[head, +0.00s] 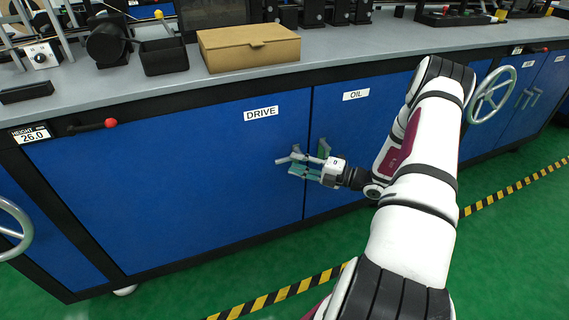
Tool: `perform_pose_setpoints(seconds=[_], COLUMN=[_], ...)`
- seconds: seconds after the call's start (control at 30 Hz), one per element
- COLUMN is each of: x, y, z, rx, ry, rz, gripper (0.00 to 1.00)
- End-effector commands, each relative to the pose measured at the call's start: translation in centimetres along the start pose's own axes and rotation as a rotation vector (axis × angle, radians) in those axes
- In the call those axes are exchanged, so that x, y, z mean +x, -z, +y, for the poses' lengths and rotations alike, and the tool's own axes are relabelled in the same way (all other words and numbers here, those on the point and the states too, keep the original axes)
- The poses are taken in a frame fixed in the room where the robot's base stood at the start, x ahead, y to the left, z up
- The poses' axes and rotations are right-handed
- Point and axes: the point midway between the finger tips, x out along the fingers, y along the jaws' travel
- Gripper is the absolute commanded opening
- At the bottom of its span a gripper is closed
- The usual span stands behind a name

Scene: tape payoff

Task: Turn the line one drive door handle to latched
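The drive door (190,190) is a blue panel with a white DRIVE label (261,113) near its upper right corner. It looks closed, flush with the cabinet front. Its grey lever handle (284,160) is near the right edge, with its visible end pointing left. My gripper (303,167) comes in from the right and its fingers are at the handle, overlapping it. The fingers cover much of the handle, so its full angle is unclear. I cannot tell whether they touch or grip it.
The oil door (350,125) is directly right, its handle (324,147) just behind my gripper. A red-knobbed lever (110,123) and a handwheel (491,96) stick out from the cabinet. A cardboard box (248,48) sits on the bench. Striped tape (285,292) crosses the green floor.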

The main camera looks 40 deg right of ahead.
Motion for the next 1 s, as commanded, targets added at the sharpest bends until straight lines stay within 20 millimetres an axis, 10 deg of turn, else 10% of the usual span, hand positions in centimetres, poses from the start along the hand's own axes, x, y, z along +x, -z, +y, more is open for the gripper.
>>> perform_pose_setpoints(seconds=[0.3,0.67,0.83,1.0], x=[4.2,4.8,4.7,4.7], y=[0.0,0.0,0.0,0.0], z=[-0.1,0.0,0.0,0.0], rx=[-0.002,-0.001,-0.001,-0.001], ry=[0.001,0.0,0.001,0.001], rz=[0.001,0.0,0.0,0.0], gripper=[0.33,0.33,0.02,0.0])
